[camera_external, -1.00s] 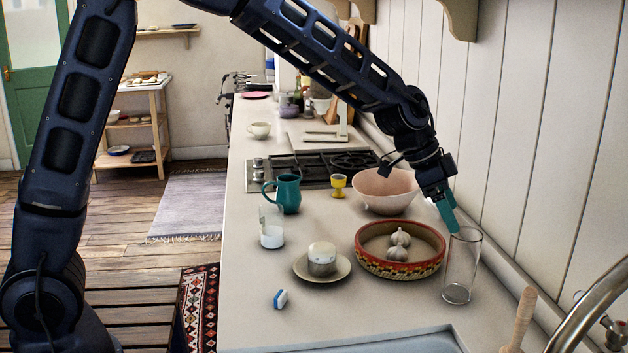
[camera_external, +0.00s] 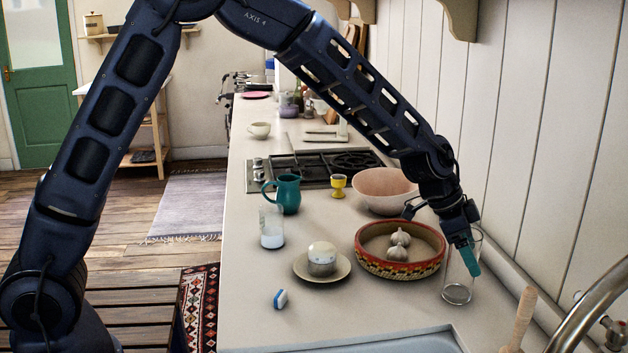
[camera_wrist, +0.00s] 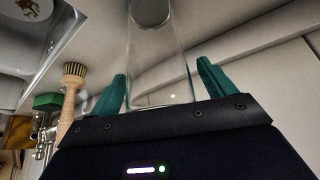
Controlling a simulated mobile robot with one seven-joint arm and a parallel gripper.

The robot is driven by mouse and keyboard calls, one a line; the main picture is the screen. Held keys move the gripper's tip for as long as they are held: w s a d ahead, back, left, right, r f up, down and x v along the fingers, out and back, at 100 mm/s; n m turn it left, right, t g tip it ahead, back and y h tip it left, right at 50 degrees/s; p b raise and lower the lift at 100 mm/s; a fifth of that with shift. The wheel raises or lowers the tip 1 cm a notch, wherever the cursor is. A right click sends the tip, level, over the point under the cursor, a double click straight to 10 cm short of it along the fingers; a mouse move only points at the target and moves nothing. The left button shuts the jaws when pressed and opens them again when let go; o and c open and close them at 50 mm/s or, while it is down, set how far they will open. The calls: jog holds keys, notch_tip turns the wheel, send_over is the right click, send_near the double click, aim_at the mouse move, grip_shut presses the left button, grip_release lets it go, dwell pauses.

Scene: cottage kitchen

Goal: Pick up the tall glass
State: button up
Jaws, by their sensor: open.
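The tall glass (camera_external: 459,291) is clear and stands upright on the counter, right of the patterned bowl and near the wall. In the wrist view the glass (camera_wrist: 160,60) lies between the two teal fingers, its rim close to the palm. My gripper (camera_external: 474,262) is at the upper part of the glass, and its finger overlaps the glass in the external view. In the wrist view my gripper (camera_wrist: 162,82) is open, with a finger on each side of the glass. I cannot tell whether either finger touches it.
A red patterned bowl (camera_external: 372,267) with garlic (camera_external: 397,252) stands just left of the glass. A pink bowl (camera_external: 384,190) is behind. A wooden-handled brush (camera_wrist: 72,95), the tap (camera_external: 590,305) and the sink (camera_external: 400,343) are in front. The wall (camera_external: 540,120) is close on the right.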

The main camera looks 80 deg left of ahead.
jog(key=c, duration=1.6)
jog(key=shift+r, duration=0.1)
